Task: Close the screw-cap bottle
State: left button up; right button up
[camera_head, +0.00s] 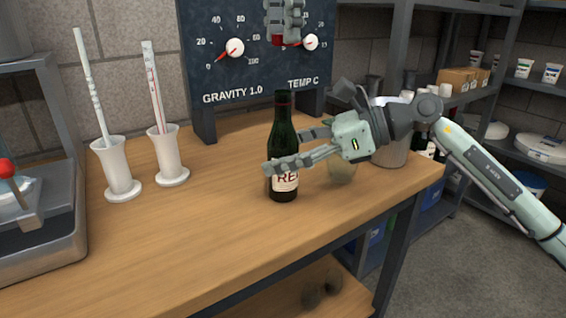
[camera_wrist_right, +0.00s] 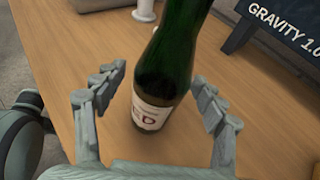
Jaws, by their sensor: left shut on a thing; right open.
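A dark green screw-cap bottle (camera_head: 283,130) with a white label stands upright on the wooden bench; its mouth has no cap on it. It also shows in the right wrist view (camera_wrist_right: 172,60), top cut off. My right gripper (camera_head: 286,152) is open, one finger on each side of the bottle's body; in the wrist view (camera_wrist_right: 160,100) gaps show between fingers and glass. My left gripper (camera_head: 284,28) comes down at the top edge, above the bottle, shut on a small red cap (camera_head: 285,40). The cap is clear of the bottle and partly hidden by the fingers.
A dark gauge board (camera_head: 232,98) stands behind the bottle. Two white cylinders (camera_head: 118,170) (camera_head: 168,158) with glass instruments stand left of it. A round pale object (camera_head: 342,172) and a metal pot (camera_head: 395,150) are behind my right gripper. The front bench is clear.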

grip_shut()
pick_arm(q)
jog(key=shift+f, duration=2.5)
jog(key=shift+f, duration=0.9)
jog(key=shift+f, duration=0.55)
